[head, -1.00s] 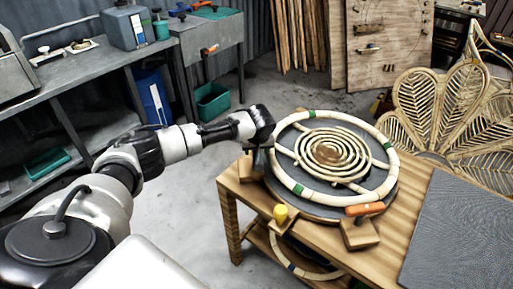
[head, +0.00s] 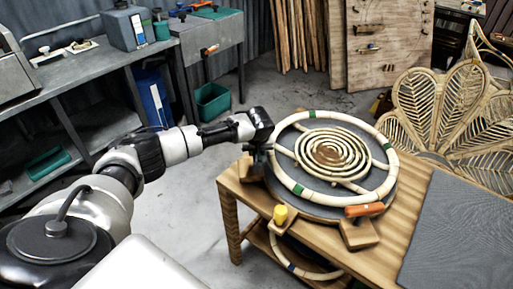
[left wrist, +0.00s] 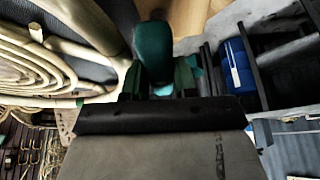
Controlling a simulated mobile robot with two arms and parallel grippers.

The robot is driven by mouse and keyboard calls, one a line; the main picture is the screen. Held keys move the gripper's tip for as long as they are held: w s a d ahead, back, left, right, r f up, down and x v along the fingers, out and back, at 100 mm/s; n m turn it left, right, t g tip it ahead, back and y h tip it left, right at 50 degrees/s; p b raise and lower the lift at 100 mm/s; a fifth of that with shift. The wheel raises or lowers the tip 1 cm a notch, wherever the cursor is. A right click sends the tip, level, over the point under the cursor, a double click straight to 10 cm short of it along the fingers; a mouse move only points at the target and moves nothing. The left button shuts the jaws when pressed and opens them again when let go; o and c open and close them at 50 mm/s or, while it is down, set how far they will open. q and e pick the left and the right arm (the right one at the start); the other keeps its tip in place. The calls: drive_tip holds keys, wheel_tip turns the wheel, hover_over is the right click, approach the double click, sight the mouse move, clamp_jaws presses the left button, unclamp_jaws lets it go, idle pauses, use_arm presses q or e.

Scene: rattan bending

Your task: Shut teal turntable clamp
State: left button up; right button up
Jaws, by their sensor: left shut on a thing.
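A round turntable (head: 314,208) holds a ring-shaped rattan frame (head: 290,184) with a coiled spiral inside it. My left gripper (head: 262,145) is at the turntable's left edge, above a wooden clamp block (head: 248,168). In the left wrist view, my left gripper (left wrist: 158,84) is shut on the teal clamp handle (left wrist: 153,48), which sits between the fingers beside the rattan rim (left wrist: 88,22). In the head view the gripper hides most of this clamp, so I cannot tell its angle clearly. My right gripper is not in view.
An orange-handled clamp (head: 364,210) and a yellow-handled clamp (head: 280,214) stand at the turntable's front edge. The wooden table (head: 420,185) carries a dark mat (head: 465,235) at right. A woven rattan chair back (head: 445,115) stands behind. A grey workbench (head: 75,75) is at left.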

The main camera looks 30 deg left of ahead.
use_arm(q)
drive_tip(key=m+h+p, duration=0.1)
drive_tip(key=m+p, duration=0.2)
drive_tip(key=shift+r+t, duration=0.15)
drive_tip(key=shift+t, duration=0.15)
drive_tip(key=shift+a+m+h+p, duration=0.1)
drive_tip(key=shift+m+h+p, duration=0.35)
drive_tip(key=shift+m, duration=0.75)
drive_tip(key=m+h, duration=0.1)
drive_tip(key=m, duration=0.1)
drive_tip(key=shift+m, duration=0.3)
drive_tip(key=shift+a+f+m+t+h, duration=0.1)
drive_tip(key=shift+f+m+t+h, duration=0.2)
drive_tip(key=shift+m, duration=0.6)
drive_tip(key=shift+m+h+b, duration=0.35)
drive_tip(key=shift+m+h, duration=0.1)
drive_tip(key=shift+m, duration=0.45)
drive_tip(key=m+g+h+b, duration=0.1)
drive_tip(key=m+b, duration=0.1)
drive_tip(key=m, duration=0.1)
drive_tip(key=shift+r+m+g+h+b, duration=0.1)
drive_tip(key=shift+m+g+h+b, duration=0.25)
drive_tip(key=shift+m+b, duration=0.75)
drive_tip(key=shift+m, duration=0.5)
drive_tip(key=o, duration=0.9)
drive_tip(key=shift+r, duration=0.1)
